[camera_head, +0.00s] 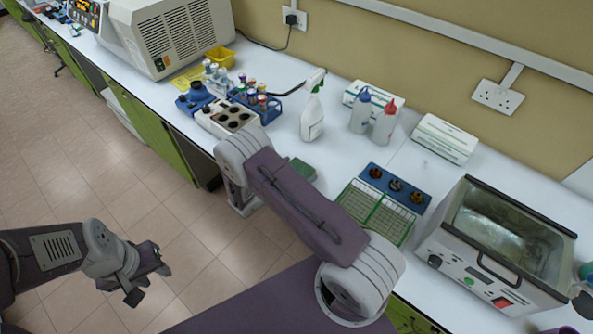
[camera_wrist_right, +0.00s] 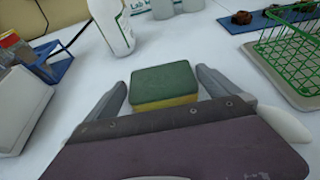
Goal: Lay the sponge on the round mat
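The sponge (camera_wrist_right: 163,86), green on top and yellow below, lies flat on the white bench in the right wrist view. Its green top also shows in the head view (camera_head: 302,169), beside my right arm. My right gripper (camera_wrist_right: 165,84) is open, with one finger on each side of the sponge and visible gaps to it; in the head view my arm hides this gripper. My left gripper (camera_head: 149,282) is open and empty, out over the floor at the lower left. I cannot make out a round mat in either view.
A green wire rack (camera_head: 376,213) and a blue holder (camera_head: 397,187) stand right of the sponge. A spray bottle (camera_head: 312,117) is behind it, and a white block with wells (camera_head: 228,118) is to the left. A metal bath (camera_head: 495,250) fills the right side.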

